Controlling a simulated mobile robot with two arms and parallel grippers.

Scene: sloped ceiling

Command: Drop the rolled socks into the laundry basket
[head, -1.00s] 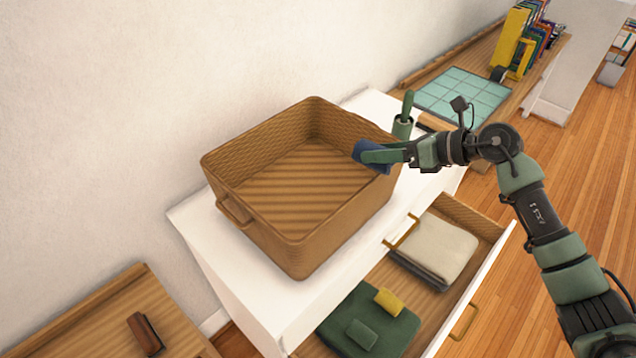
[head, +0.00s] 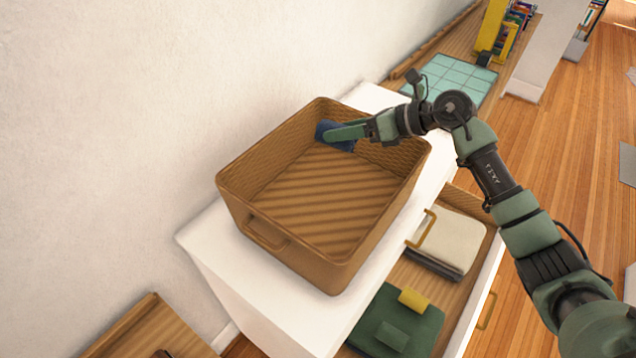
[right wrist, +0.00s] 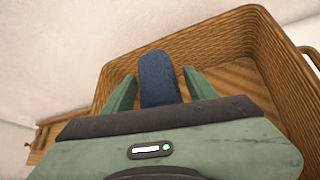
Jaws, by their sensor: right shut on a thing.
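The rolled socks are a dark blue bundle (head: 334,137), held between the fingers of my right gripper (head: 345,133). In the right wrist view the blue socks (right wrist: 159,80) sit between the two green fingers (right wrist: 160,88). The laundry basket (head: 255,222) is a brown woven box on a white dresser. The socks and fingertips are over the far part of the basket's opening, inside its rim as seen from the head. The basket wall (right wrist: 205,42) also shows in the right wrist view. The basket floor looks empty. My left gripper is not in view.
An open drawer (head: 465,283) sticks out below the basket with folded green cloth (head: 400,325), a yellow item (head: 413,299) and beige cloth (head: 452,240). A wall (head: 120,110) stands to the left.

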